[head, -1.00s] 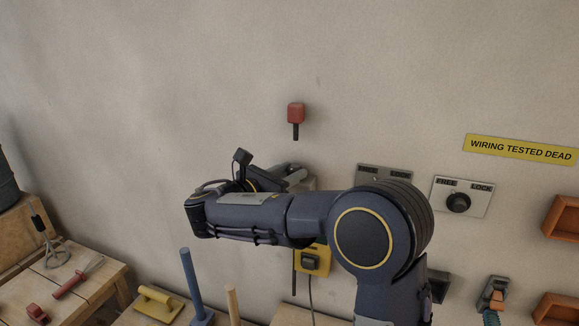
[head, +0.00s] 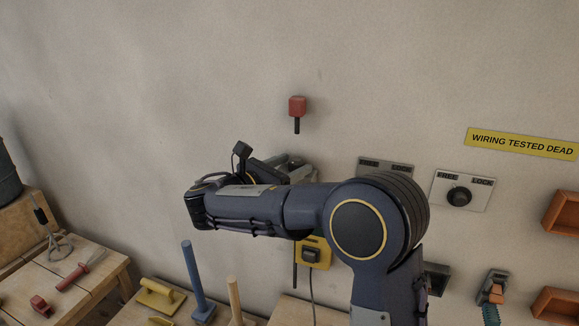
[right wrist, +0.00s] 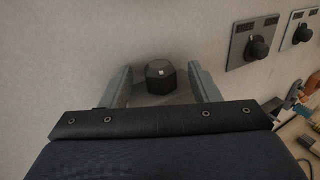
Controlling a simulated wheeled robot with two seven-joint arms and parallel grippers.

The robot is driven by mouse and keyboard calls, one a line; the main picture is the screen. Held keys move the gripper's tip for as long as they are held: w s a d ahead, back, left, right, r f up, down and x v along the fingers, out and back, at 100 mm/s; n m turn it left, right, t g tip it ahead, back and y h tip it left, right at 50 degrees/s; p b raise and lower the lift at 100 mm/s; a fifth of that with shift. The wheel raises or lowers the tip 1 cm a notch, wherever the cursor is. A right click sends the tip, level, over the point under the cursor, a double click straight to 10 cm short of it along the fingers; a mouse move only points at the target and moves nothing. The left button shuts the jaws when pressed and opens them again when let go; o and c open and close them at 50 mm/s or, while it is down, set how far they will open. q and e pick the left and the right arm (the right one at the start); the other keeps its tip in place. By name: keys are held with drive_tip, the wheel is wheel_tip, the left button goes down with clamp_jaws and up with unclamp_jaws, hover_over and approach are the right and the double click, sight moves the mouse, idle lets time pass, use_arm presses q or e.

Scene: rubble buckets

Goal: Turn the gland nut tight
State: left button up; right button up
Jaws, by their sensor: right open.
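The gland nut (right wrist: 160,77) is a dark six-sided nut with a small pale mark on its face, on a grey fitting at the wall in the right wrist view. My right gripper (right wrist: 160,68) is open, with one finger on each side of the nut. Gaps show between the fingers and the nut. In the head view my right gripper (head: 297,172) is partly hidden behind my own forearm, and the nut cannot be made out there. My left gripper is in neither view.
Two plates with dark knobs are on the wall; one (head: 462,193) reads FREE and LOCK. A red block (head: 297,106) with a dark stem is above my gripper. A yellow box (head: 325,252) with a cable is below my forearm. Tools lie on a wooden bench (head: 105,262) at left.

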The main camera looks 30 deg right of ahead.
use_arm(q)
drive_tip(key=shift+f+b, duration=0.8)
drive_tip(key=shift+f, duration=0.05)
use_arm(e)
drive_tip(key=v, duration=0.7)
drive_tip(key=shift+a, duration=0.4)
